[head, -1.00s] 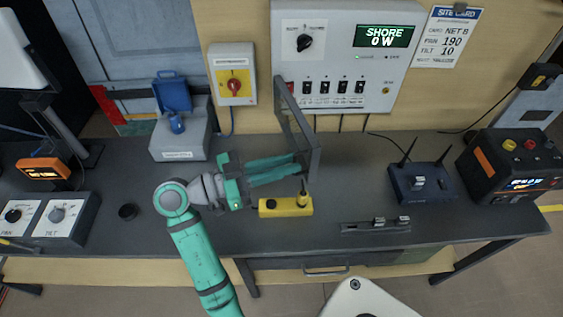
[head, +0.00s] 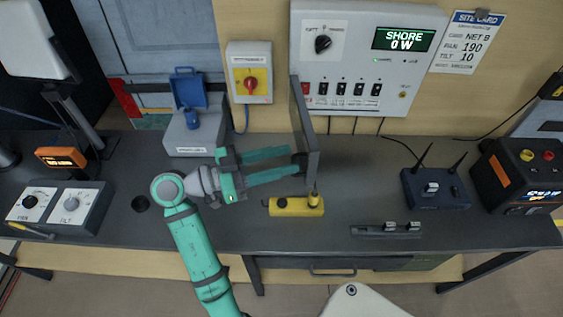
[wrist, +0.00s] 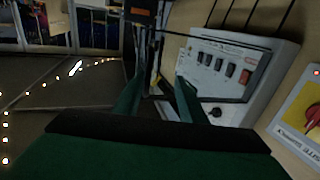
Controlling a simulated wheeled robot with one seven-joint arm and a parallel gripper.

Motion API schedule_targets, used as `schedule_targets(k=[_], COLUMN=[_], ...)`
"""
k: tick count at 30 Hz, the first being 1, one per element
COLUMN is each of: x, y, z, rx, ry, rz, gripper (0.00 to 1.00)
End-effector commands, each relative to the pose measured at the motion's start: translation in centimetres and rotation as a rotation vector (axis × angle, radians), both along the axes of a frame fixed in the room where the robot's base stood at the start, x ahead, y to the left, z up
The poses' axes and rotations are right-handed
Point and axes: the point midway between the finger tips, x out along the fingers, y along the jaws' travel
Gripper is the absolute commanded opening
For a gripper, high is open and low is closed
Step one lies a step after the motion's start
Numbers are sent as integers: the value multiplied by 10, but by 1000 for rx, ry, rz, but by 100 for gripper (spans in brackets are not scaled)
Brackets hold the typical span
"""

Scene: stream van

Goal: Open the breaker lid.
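The breaker lid (head: 304,120) is a dark-framed clear cover, hinged at the left of the grey power panel (head: 362,62). It stands swung out from the panel, almost edge-on in the head view. In the wrist view its frame and clear pane (wrist: 215,68) lie in front of the switches. My gripper (head: 296,162) is at the lid's outer part, on its left side. Its two teal fingers stand a little apart with a dark handle-like bar between the tips, and they appear closed on it. The exact contact is hard to see.
A yellow device (head: 296,206) lies on the bench just below the lid's outer end. A grey box with a raised blue cover (head: 188,128) stands left of the gripper. A router (head: 436,188) is at right. Bench between lid and router is mostly clear.

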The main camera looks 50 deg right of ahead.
Motion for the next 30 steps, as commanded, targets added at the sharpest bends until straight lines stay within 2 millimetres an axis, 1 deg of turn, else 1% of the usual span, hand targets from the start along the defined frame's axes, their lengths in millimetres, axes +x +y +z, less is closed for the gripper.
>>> schedule_targets(k=[12,17,20,30], x=[1,6,15,50], y=[0,7,19,69], z=[-1,-1,-1,0], rx=[1,1,1,-1], ry=[2,2,2,-1], rz=[5,6,7,4], gripper=[26,26,26,26])
